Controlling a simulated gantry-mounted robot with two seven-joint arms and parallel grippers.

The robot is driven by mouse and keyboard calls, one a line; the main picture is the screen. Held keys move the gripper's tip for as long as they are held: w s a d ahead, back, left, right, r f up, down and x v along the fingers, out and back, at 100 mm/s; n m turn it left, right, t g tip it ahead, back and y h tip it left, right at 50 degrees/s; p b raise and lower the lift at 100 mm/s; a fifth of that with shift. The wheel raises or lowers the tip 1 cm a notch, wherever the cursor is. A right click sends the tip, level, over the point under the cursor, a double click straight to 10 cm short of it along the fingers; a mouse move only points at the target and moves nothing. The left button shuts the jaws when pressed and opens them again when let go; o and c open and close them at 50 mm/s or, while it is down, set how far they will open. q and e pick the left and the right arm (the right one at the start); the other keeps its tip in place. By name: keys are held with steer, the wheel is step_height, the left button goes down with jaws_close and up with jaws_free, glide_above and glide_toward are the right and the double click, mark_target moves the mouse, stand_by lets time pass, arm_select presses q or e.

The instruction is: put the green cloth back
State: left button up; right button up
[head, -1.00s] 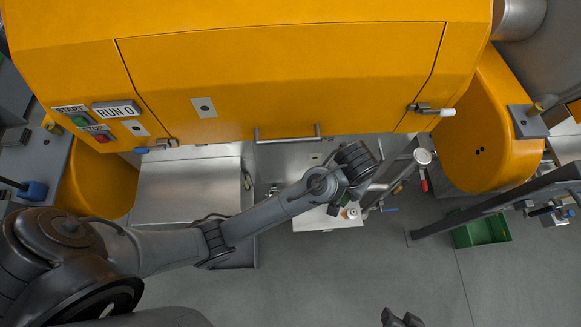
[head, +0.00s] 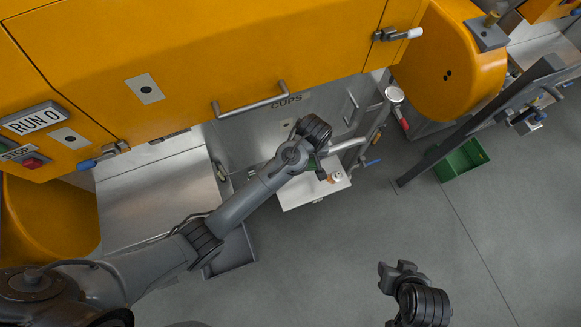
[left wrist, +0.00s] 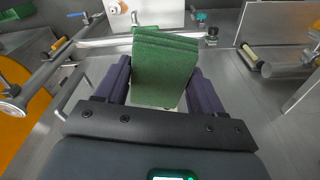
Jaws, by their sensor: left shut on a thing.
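The green cloth (left wrist: 166,72) is a folded, thick green block in the left wrist view. My left gripper (left wrist: 160,80) is shut on it, with a purple finger on each side. In the head view my left arm's wrist hides most of that gripper; only a sliver of green (head: 312,163) shows, above the back of a small white shelf (head: 305,195). My right gripper (head: 400,270) shows at the bottom of the head view, over bare floor and away from the cloth; its jaws are not clear.
A small orange-and-white item (head: 335,177) sits on the white shelf. The yellow machine (head: 230,60) with a handle (head: 250,101) stands behind. A gauge with a red handle (head: 396,98), pipes and a slanted grey post (head: 480,120) lie to the right. A green crate (head: 462,160) stands on open floor.

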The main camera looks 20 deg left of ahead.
arm_select(q)
steer(key=w+a+f+n+b, duration=0.1)
steer(key=a+f+b, duration=0.1)
steer(key=f+b, duration=1.05)
steer(key=a+f+n+b, duration=0.2)
steer(key=f+b, duration=0.6)
steer(key=f, duration=0.9)
steer(key=b, duration=1.8)
glide_above(291, 195)
step_height(291, 195, down, 19)
step_height(291, 195, down, 9)
steer(key=b, duration=0.5)
steer(key=shift+s+f, duration=0.1)
steer(key=shift+f, duration=0.4)
steer(key=shift+f, duration=0.15)
steer(key=o, duration=1.1)
